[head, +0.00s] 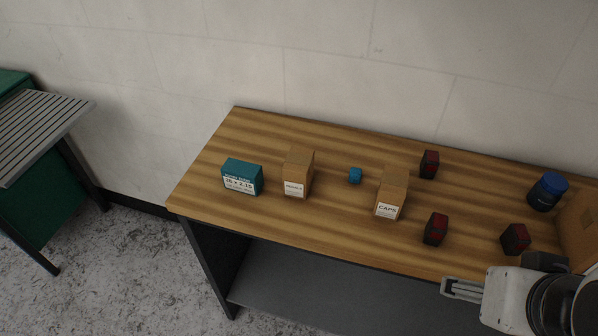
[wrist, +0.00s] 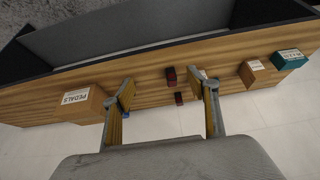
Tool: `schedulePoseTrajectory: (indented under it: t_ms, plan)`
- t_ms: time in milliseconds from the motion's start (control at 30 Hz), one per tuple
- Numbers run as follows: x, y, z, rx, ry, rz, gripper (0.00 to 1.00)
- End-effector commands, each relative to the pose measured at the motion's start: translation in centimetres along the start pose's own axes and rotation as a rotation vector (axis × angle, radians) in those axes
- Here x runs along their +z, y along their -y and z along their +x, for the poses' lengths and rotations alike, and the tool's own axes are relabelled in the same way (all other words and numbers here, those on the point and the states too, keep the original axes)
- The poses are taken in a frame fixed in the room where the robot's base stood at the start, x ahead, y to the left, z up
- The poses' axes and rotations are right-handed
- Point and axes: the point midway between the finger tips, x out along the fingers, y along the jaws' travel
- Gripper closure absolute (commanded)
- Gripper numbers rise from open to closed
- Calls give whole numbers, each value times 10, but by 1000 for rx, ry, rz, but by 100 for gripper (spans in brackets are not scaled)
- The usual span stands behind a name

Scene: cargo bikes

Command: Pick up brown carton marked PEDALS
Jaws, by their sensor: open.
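A brown carton marked PEDALS (wrist: 86,106) stands on the wooden bench at the left of the wrist view, its white label readable. It appears to be the large brown box (head: 580,228) cut off by the right edge of the head view, where no label shows. My gripper (wrist: 168,90) is open and empty, with the carton outside its fingers, beyond the left one. In the head view my gripper (head: 462,288) is at the bench's front edge, apart from the carton.
A wall stands behind.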

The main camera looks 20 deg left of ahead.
Motion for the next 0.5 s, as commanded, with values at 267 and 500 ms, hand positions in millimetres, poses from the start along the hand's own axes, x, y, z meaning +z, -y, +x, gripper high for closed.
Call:
schedulePoseTrajectory:
  t_ms: [267, 500]
  plan:
    - [0, 0, 0, 0, 0, 0, 40]
    - [-11, 9, 4, -27, -16, -12, 40]
